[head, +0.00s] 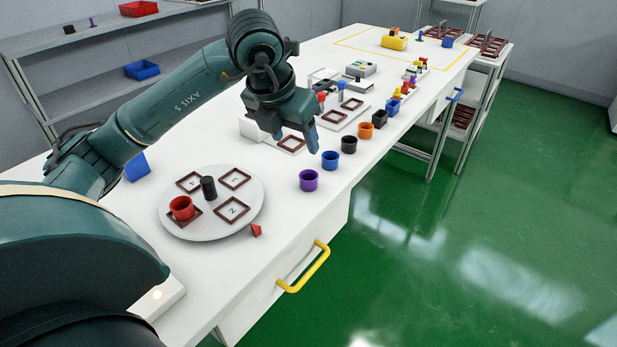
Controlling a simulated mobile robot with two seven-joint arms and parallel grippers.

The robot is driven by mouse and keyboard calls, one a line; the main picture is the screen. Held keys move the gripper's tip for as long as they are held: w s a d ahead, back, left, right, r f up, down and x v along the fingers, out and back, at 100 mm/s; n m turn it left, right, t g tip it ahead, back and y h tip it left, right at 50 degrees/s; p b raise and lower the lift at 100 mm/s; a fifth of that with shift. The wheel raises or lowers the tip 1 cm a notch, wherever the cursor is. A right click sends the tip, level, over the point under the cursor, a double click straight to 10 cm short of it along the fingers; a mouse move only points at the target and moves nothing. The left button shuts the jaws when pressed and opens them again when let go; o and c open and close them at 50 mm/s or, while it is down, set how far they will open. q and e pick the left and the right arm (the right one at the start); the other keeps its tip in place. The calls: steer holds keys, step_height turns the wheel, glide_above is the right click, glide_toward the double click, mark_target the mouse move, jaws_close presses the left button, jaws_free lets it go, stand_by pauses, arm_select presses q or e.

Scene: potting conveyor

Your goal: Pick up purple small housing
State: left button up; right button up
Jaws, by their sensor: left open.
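The purple small housing (309,180) is a short round cup with an open top. It stands upright on the white table near its front edge, first in a row of cups. My left gripper (296,147) is open and empty. It hangs above the table, up and slightly left of the purple housing, apart from it. One fingertip shows in front of a brown square frame and the blue cup's side of the row. My right gripper is not in view.
A blue cup (330,160), a black cup (349,144) and an orange cup (366,130) continue the row. A round grey turntable (212,228) with numbered square frames holds a red cup (182,208). A yellow handle (304,268) sticks out from the table front.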

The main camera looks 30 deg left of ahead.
arm_select(q)
glide_toward(307, 174)
steer(key=x, duration=0.2)
steer(key=shift+d+f, duration=0.25)
steer(key=shift+f, duration=0.05)
steer(key=x, duration=0.4)
steer(key=shift+s+d+f, duration=0.25)
steer(key=shift+s+d, duration=0.05)
steer(key=shift+w+f, duration=0.25)
steer(key=shift+f, duration=0.2)
steer(key=shift+c, duration=0.4)
steer(key=c, duration=1)
